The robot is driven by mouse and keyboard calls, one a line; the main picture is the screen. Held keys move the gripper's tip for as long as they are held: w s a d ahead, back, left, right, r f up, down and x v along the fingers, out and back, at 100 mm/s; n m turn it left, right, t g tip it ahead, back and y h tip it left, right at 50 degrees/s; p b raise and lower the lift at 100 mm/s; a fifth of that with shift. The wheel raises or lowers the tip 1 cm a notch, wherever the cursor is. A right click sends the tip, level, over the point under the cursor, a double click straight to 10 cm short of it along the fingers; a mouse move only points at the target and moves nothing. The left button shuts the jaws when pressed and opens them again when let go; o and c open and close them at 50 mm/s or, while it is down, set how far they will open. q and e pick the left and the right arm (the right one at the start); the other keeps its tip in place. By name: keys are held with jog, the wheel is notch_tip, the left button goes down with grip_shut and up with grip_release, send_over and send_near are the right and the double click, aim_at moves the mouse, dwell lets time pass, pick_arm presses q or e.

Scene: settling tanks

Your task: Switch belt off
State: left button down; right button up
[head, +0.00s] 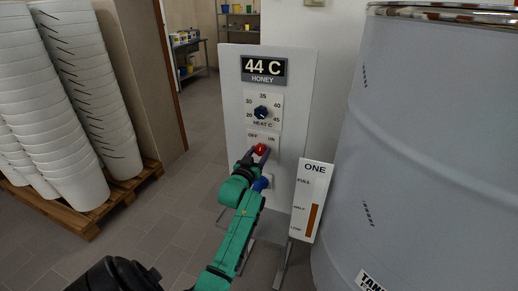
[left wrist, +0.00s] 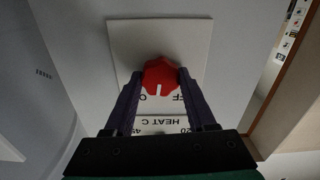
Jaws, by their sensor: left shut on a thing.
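A red knob (head: 260,149) sits on the upright grey panel (head: 235,110) below the words OFF and ON. My left gripper (head: 253,157) reaches it from the lower left and is shut on it. In the left wrist view the red knob (left wrist: 161,74) lies between the two dark fingers of my left gripper (left wrist: 159,80), against a pale plate (left wrist: 125,40). That view is upside down. The knob's white mark points towards the lettering, roughly between OFF and ON; the fingers partly cover the lettering. My right gripper is not in view.
A dark blue HEAT C knob (head: 261,112) and a 44 C HONEY display (head: 264,69) sit above. A level gauge marked ONE (head: 309,195) and a big grey tank (head: 420,150) stand right. Stacked white buckets (head: 75,90) stand left.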

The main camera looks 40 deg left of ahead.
pick_arm(q)
jog(key=n+p, duration=0.2)
jog(key=n, duration=0.2)
jog(key=shift+r+n+p, duration=0.15)
jog(key=shift+n+p, duration=0.15)
jog(key=shift+p, duration=0.05)
jog(key=shift+n+p, duration=0.85)
jog(key=shift+n, duration=1.15)
jog(key=shift+f, duration=0.2)
jog(key=shift+c, duration=1.1)
grip_release()
